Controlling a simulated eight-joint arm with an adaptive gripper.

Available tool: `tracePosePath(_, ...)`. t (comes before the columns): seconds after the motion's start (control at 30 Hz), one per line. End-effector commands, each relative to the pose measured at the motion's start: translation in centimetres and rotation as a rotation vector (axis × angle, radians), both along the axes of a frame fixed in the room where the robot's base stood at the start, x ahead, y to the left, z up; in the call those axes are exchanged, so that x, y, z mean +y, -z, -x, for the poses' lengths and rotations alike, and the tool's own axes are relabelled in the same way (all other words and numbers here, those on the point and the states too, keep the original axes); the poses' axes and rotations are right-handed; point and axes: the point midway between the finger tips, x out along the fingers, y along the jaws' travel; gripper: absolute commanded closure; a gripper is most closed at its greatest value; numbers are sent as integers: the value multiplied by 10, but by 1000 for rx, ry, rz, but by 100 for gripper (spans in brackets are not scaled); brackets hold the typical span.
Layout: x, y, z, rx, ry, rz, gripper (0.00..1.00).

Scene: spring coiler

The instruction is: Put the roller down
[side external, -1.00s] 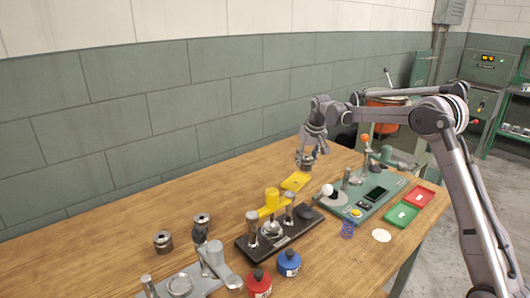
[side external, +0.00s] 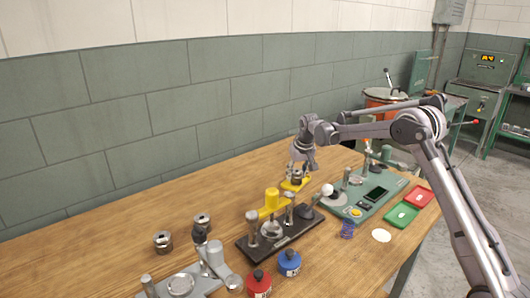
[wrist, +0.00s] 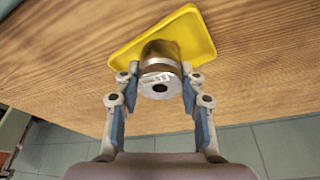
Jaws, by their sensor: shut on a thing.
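The roller (wrist: 160,78) is a short metal cylinder with a dark hole in its pale end face. My gripper (wrist: 158,97) is shut on it, one finger on each side. In the side external view my gripper (side external: 300,168) holds the roller (side external: 296,177) over a yellow tray (side external: 291,186) on the wooden table. The yellow tray (wrist: 195,38) lies behind the roller in the wrist view. I cannot tell whether the roller touches the tray.
Two similar metal rollers (side external: 163,242) stand at the left. A black-based fixture with yellow parts (side external: 270,235) is in front of the tray. A green device (side external: 365,192) and red and green trays (side external: 402,215) are to the right. Bare table lies left of the yellow tray.

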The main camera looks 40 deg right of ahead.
Motion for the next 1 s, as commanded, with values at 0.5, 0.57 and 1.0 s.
tracePosePath(0.5,0,0,0,0,0,0,38)
tracePosePath(0.57,0,-3,0,0,0,0,38)
tracePosePath(1.0,9,-77,22,0,0,0,38)
